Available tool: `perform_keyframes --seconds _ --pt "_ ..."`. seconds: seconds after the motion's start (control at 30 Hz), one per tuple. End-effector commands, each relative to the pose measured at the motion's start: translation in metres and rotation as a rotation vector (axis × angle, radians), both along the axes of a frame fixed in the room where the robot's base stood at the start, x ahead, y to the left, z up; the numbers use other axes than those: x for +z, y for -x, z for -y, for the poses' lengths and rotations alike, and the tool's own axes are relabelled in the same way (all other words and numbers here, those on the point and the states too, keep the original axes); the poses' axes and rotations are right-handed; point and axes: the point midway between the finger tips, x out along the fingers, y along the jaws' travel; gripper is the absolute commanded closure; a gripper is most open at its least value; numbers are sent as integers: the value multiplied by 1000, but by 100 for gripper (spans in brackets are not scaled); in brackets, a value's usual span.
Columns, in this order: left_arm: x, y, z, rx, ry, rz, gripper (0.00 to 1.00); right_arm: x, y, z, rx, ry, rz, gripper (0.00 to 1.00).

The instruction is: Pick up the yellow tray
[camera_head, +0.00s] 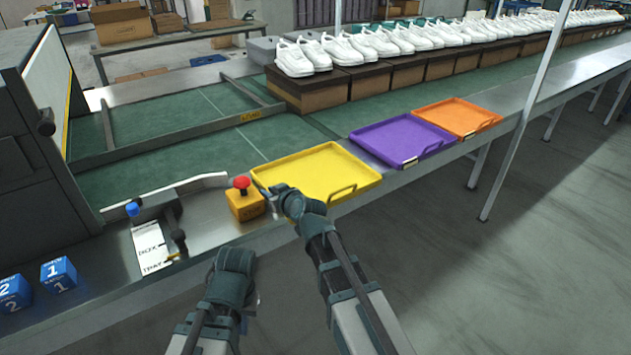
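The yellow tray (318,170) lies flat at the front edge of the green-topped line, with a handle at its near right side. My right gripper (268,191) is at the tray's near left corner, overlapping its edge in the picture. I cannot tell whether it touches the tray, and its fingers are too small to read. My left gripper (236,260) is lower and to the left, in front of the line's metal edge and apart from the tray. Its fingers are not clear.
A yellow box with a red button (244,199) stands just left of the tray. A purple tray (402,139) and an orange tray (457,117) lie to the right. White shoes on brown boxes (372,80) line the back. A pale post (520,125) rises at right.

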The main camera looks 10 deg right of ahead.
Motion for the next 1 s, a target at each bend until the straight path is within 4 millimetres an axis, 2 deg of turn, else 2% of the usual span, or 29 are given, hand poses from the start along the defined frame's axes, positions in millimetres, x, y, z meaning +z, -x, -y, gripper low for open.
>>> perform_keyframes --seconds 0.03,0.1,1.0 --pt "0 0 0 0 0 0 100 0 0 0 0 0 0 91" --pt "0 0 0 0 0 0 100 0 0 0 0 0 0 100" --pt "0 0 0 0 0 0 100 0 0 0 0 0 0 100"
